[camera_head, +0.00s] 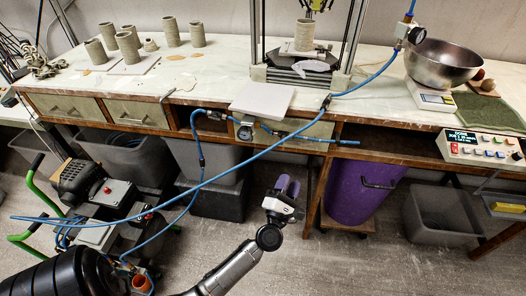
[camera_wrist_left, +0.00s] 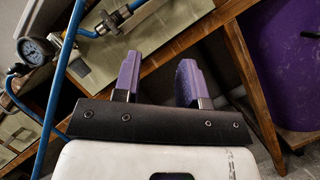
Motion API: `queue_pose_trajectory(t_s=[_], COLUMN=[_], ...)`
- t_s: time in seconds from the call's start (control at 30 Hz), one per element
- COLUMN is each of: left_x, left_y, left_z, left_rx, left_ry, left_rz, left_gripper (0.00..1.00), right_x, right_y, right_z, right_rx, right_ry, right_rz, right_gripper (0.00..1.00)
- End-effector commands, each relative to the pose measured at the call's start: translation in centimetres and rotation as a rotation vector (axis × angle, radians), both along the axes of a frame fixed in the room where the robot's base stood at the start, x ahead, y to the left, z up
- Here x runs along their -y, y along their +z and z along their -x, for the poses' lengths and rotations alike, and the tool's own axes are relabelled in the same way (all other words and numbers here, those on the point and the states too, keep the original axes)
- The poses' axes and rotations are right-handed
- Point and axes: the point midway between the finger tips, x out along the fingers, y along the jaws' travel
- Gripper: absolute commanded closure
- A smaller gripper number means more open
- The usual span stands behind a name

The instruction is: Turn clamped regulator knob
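A regulator with a round pressure gauge (camera_head: 244,132) sits at the workbench's front edge, on the blue hose line. In the left wrist view the gauge (camera_wrist_left: 35,50) is at the upper left, with metal fittings (camera_wrist_left: 112,21) on the hose to its right. I cannot clearly make out the knob or the clamp. My left gripper (camera_head: 288,185) has purple fingers and is open and empty. It is below and right of the gauge in the head view, apart from it. Its fingers (camera_wrist_left: 157,72) show a clear gap in the wrist view. My right gripper is not in view.
A long blue hose (camera_head: 258,153) crosses in front of the bench. Another gauge (camera_head: 417,35) is at the upper right, near a metal bowl (camera_head: 442,62). A purple bin (camera_head: 362,190) stands right of my left gripper. A compressor (camera_head: 80,184) stands at left.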

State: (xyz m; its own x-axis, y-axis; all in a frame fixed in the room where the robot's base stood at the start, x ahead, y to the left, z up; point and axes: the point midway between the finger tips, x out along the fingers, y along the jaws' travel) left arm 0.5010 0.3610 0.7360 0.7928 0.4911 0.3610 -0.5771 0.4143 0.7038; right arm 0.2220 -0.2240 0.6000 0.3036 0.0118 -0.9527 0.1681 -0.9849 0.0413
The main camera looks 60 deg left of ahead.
Motion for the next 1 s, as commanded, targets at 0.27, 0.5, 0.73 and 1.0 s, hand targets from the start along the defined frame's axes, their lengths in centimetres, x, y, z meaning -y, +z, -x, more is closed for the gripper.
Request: queue_pose_trajectory(t_s=[0.27, 0.5, 0.73, 1.0], left_x=[-5.3, -6.2, -8.1, -12.5], left_y=[-0.2, -0.2, 0.7, 2.6], left_z=[5.6, 7.4, 6.6, 4.9], left_rx=[0.405, 0.606, 0.628, 0.626], left_ry=[0.287, 0.311, 0.296, 0.296], left_rz=[0.357, 0.477, 0.492, 0.489], left_gripper=[0.61, 0.61, 0.61, 0.61], right_x=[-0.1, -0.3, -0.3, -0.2], right_y=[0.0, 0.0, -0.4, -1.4], right_z=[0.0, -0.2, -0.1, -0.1], right_rx=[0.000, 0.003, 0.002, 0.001], right_ry=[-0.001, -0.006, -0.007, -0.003], right_rz=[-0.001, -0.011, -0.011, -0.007], right_gripper=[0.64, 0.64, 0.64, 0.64])
